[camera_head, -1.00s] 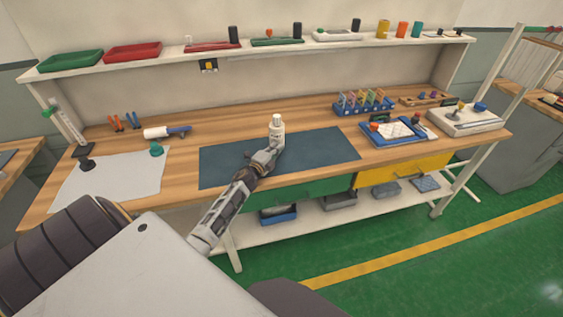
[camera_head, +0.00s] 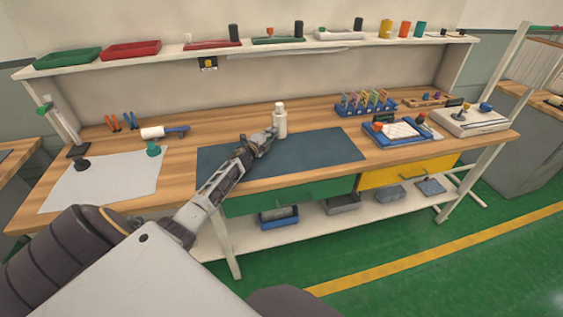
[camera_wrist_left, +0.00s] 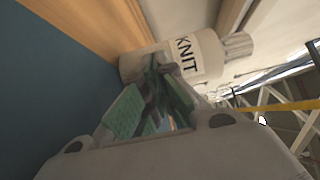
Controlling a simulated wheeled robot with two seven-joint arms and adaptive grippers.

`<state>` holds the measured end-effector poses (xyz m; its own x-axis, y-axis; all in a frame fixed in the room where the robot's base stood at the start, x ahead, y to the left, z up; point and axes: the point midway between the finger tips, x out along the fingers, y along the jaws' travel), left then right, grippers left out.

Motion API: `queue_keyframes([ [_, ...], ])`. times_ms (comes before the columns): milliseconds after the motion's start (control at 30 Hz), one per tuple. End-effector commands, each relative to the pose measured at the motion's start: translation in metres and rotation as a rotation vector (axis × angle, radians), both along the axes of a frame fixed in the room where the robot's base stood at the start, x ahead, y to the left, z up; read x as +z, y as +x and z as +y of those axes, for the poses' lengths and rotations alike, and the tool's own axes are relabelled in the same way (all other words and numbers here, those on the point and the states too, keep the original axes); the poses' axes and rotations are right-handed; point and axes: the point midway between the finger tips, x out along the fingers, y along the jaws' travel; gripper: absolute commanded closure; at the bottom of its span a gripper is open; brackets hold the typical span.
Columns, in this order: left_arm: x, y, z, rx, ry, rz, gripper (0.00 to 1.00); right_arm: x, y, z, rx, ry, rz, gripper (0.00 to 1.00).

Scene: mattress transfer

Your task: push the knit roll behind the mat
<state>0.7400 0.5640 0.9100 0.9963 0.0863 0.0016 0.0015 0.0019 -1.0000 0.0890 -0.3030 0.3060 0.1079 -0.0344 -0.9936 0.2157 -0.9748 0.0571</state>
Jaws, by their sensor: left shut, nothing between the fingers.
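The knit roll (camera_head: 280,121) is a white, bottle-shaped piece with a narrower top, standing upright at the rear edge of the dark blue mat (camera_head: 320,152). Its KNIT label shows in the left wrist view (camera_wrist_left: 187,55). I cannot tell whether its base still overlaps the mat's edge. My left gripper (camera_head: 270,138) is shut and empty, low over the mat on the near left side of the roll. In the left wrist view its fingertips (camera_wrist_left: 160,75) are right up against the roll's side and cover part of it. My right gripper is not in view.
Bare wood (camera_head: 235,125) lies behind the mat, up to the back wall. A white sheet (camera_head: 105,178) and a white-and-blue tool (camera_head: 165,131) are to the left. A blue rack (camera_head: 365,104) and a blue tray (camera_head: 400,132) stand to the right.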

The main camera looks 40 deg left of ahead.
Motion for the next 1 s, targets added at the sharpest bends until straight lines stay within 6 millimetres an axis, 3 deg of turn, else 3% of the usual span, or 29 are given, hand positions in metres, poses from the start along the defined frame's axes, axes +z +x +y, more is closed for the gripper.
queue_keyframes([
  [367, 0.0, 0.004, 0.004, 0.0, 0.0, 0.0, 1.0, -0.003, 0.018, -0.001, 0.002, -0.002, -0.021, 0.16],
  [767, 0.0, 0.004, 0.005, 0.0, 0.0, 0.0, 1.0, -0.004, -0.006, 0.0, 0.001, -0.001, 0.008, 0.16],
  [1000, 0.0, 0.004, 0.004, 0.0, 0.0, 0.0, 1.0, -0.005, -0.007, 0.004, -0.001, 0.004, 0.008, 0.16],
])
